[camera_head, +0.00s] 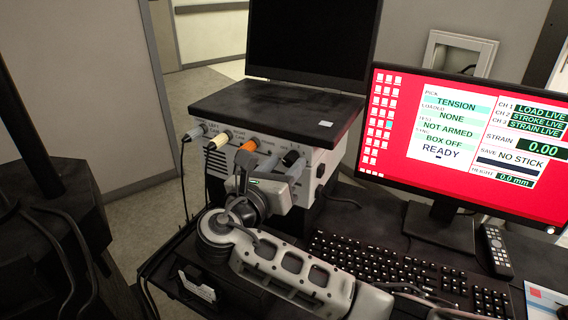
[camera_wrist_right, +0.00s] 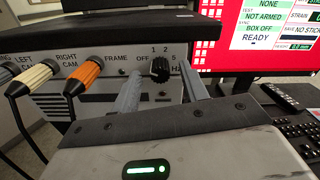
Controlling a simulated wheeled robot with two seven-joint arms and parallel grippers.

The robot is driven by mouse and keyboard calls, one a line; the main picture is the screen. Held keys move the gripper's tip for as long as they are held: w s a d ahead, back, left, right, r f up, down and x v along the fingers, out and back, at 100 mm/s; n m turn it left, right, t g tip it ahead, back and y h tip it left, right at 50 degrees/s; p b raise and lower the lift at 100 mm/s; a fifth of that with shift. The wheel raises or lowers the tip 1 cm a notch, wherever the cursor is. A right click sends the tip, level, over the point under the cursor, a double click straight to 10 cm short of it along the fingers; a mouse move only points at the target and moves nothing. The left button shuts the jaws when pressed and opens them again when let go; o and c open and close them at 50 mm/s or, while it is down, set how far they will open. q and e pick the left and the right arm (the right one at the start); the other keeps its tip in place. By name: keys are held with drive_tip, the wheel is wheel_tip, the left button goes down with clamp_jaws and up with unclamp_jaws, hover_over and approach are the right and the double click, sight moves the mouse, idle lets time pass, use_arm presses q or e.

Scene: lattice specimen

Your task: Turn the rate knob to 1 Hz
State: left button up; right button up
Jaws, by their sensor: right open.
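The black rate knob (camera_wrist_right: 160,68) sits on the light front panel of the box, at the right of its row of connectors. Printed marks OFF, 1, 2, 5 and Hz surround it. I cannot tell clearly which mark it points to. In the head view the knob (camera_head: 291,158) is partly hidden by my gripper. My right gripper (camera_wrist_right: 163,78) is open, with one grey finger on each side of the knob in the picture; I cannot tell whether they touch it. It also shows in the head view (camera_head: 283,166). My left gripper is not in view.
Left of the knob, an orange plug (camera_wrist_right: 90,70) and a cream plug (camera_wrist_right: 36,75) with black cables stick out of the panel. A dark laptop (camera_head: 270,105) stands on top. The monitor (camera_head: 470,140) reads BOX OFF. A keyboard (camera_head: 400,270) lies right of my arm.

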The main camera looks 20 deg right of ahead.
drive_tip(key=shift+w+d, duration=0.2)
clamp_jaws()
drive_tip(key=shift+m, duration=0.3)
drive_tip(key=m+p, duration=0.2)
drive_tip(key=m, duration=0.1)
drive_tip(key=shift+m, duration=0.3)
drive_tip(key=m, duration=0.4)
drive_tip(key=shift+m, duration=0.3)
